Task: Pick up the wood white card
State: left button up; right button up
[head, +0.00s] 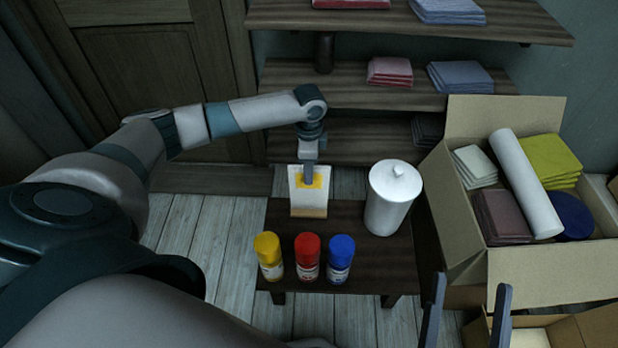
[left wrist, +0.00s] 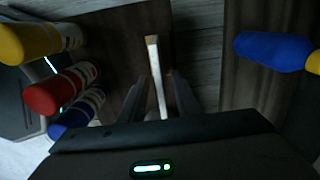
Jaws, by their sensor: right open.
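The white card (head: 309,199), with a wood-coloured lower edge and a yellow mark, stands upright on the dark low table. My left gripper (head: 310,178) reaches down over its top. In the left wrist view the card (left wrist: 157,75) shows edge-on as a thin pale strip between the two fingers of my left gripper (left wrist: 161,85). The fingers are close to both its sides; whether they touch it is too dark to tell. My right gripper (head: 467,300) is at the lower right, its two fingers wide apart and empty.
Yellow (head: 268,256), red (head: 307,256) and blue (head: 341,258) bottles stand in front of the card. A white lidded jar (head: 391,197) stands to its right. An open cardboard box (head: 530,277) with cloths and a roll is at the right. Wooden shelves (head: 350,85) are behind.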

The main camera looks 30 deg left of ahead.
pick_arm(q)
grip_shut()
dwell(1.4)
